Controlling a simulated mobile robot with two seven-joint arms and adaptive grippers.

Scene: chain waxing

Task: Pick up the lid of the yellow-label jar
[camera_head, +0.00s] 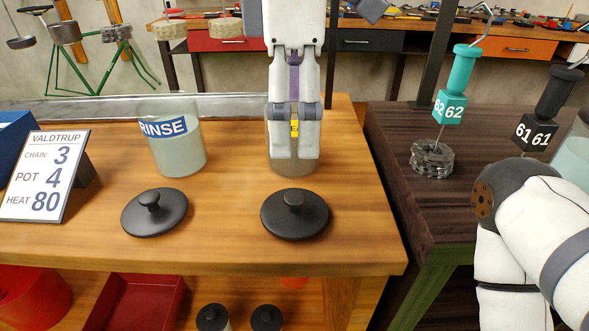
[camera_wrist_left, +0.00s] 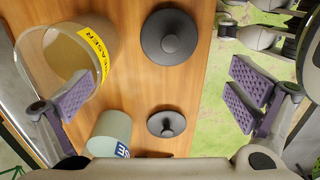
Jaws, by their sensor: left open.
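The yellow-label jar (camera_wrist_left: 40,57) is a clear, wide jar at the upper left of the left wrist view, its label reading in part "REASER". In the head view my left gripper (camera_head: 293,152) covers most of it. A round black lid with a knob (camera_head: 295,213) lies on the bench in front of that jar; it also shows in the left wrist view (camera_wrist_left: 170,35). My left gripper (camera_wrist_left: 160,97) is open and empty, its purple pads wide apart, with the jar by one finger. Parts of what looks like my right gripper (camera_wrist_left: 228,18) show at the upper right of the wrist view.
The RINSE jar (camera_head: 178,155) stands to the left, with a second black lid (camera_head: 155,212) in front of it. A sign (camera_head: 50,178) stands at the far left. A dark side table (camera_head: 400,150) holds stacked chain and tagged hooks. Bare wood lies between the lids.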

